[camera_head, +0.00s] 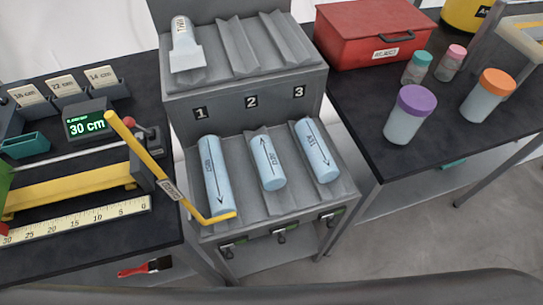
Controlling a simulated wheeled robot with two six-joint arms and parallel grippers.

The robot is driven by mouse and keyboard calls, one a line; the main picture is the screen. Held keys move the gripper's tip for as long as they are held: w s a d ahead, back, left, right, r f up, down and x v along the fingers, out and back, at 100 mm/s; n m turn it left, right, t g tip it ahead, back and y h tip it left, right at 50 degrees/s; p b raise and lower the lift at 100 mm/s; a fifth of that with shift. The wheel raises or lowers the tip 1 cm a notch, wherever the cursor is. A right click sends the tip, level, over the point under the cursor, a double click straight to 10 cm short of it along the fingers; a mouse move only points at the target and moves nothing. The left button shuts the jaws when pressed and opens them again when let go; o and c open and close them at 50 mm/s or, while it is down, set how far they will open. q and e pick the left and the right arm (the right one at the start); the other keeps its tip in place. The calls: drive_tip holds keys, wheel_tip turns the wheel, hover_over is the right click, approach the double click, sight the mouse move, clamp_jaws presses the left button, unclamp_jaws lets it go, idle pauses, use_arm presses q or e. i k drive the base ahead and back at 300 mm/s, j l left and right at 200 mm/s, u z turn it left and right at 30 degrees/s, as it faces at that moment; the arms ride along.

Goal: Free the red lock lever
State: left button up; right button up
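I cannot say for sure which part is the red lock lever. A small red knob (130,136) stands on the left bench, right of the digital display (88,122) that reads 30 cm, at the end of a thin rail. Another red piece (3,229) is cut off at the left edge, by the ruler (77,218). A yellow bar (150,163) with a small label slants across the bench's right edge and ends over the front of the grey rack. Neither of my grippers shows in this view.
The grey rack (245,221) holds three pale blue rolls in numbered slots. One more roll (184,45) lies on the upper tier. A red box (368,35) and lidded jars stand on the right bench (350,118). A red brush (145,267) is below the left bench.

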sight(128, 121)
drive_tip(key=u, duration=1)
